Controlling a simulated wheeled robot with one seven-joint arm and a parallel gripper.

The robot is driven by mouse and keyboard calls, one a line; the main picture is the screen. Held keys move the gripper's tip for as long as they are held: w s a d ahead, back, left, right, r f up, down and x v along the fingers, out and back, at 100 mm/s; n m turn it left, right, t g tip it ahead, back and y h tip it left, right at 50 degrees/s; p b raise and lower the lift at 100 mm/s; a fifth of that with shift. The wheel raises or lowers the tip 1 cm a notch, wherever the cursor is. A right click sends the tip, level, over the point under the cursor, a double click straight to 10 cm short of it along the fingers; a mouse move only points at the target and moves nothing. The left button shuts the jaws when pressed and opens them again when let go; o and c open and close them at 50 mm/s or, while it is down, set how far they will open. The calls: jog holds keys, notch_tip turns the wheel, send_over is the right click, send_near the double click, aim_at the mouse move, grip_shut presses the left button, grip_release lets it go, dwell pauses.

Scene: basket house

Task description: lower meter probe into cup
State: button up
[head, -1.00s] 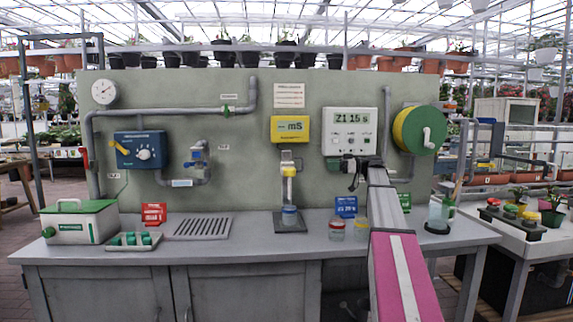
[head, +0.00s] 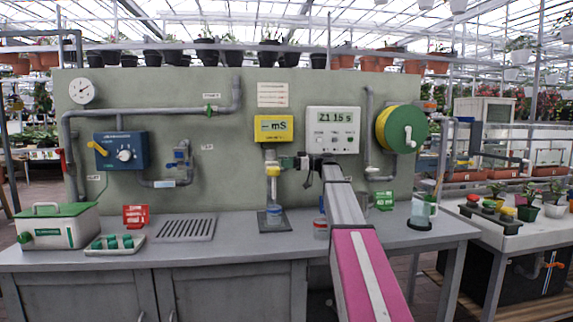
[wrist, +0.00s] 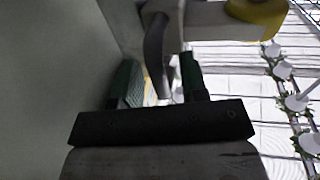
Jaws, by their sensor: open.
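The yellow meter (head: 273,128) reading "mS" is on the grey-green panel. Below it the probe with a yellow collar (head: 273,171) hangs on a pale upright. The clear cup (head: 275,215), with bluish contents, stands under it on a dark base. My gripper (head: 293,162) is open, just right of the probe's upper part, at the height of its collar. In the wrist view its green-padded fingers (wrist: 158,82) are apart. A dark curved piece shows between or beyond them, and a pale part with a yellow end (wrist: 255,14) lies above right. I cannot tell whether they touch.
A red-lidded jar (head: 320,228) stands right of the cup, near my arm. The timer box (head: 333,130) is behind my arm, with a hose reel (head: 400,128) to its right. A slotted drain plate (head: 185,228) lies left; the bench between it and the cup is clear.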

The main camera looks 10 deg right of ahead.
grip_shut()
notch_tip(320, 180, down, 7)
dwell(0.6)
jog(key=shift+f, duration=0.1)
grip_release()
jog(key=s+d, duration=0.2)
jog(key=d, duration=0.8)
jog(key=shift+d, duration=0.25)
